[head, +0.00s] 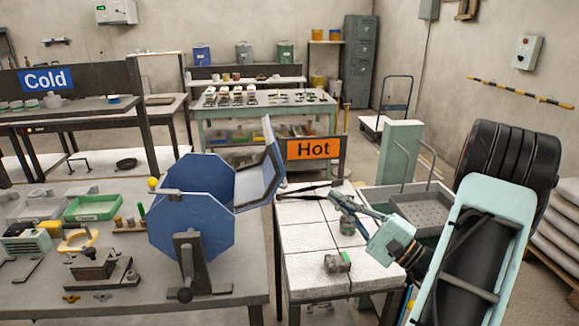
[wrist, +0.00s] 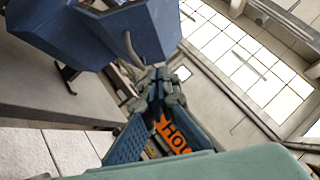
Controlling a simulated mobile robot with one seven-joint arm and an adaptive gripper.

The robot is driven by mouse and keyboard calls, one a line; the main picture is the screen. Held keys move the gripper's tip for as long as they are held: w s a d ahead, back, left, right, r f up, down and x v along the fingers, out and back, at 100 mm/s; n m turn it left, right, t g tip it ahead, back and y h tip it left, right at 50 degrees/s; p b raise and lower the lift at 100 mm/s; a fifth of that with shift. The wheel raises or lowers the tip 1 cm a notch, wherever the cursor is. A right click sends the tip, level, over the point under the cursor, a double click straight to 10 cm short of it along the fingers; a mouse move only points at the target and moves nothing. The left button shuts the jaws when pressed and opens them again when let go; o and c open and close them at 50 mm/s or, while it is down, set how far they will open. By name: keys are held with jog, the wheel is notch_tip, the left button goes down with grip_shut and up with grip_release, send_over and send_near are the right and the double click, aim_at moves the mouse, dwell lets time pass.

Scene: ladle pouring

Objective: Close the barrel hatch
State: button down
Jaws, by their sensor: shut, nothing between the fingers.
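The blue octagonal barrel (head: 190,225) is mounted on a stand on the left table. Its hatch (head: 262,170) stands open on the right side, swung outward with its inner face showing. My gripper (head: 333,196) is shut and empty. It is to the right of the hatch and a little lower in the head view, over the white-tiled table. In the wrist view my closed fingertips (wrist: 160,78) point toward blue barrel parts (wrist: 130,35) at the upper left. A thin curved grey handle shows close to the fingertips there; I cannot tell if they touch.
The orange Hot sign (head: 314,149) stands behind the tiled table (head: 310,272), near my gripper. A small clamp-like part (head: 338,262) sits on the tiles. A grey perforated tray (head: 418,212) is to the right. Tools and a green tray (head: 92,207) crowd the left table.

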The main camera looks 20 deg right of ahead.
jog(key=s+a+r+p+x, duration=0.1)
jog(key=a+p+x, duration=0.1)
jog(key=x, duration=1)
jog(key=shift+r+p, duration=0.25)
jog(key=shift+p, duration=0.05)
jog(key=shift+w+a, duration=0.1)
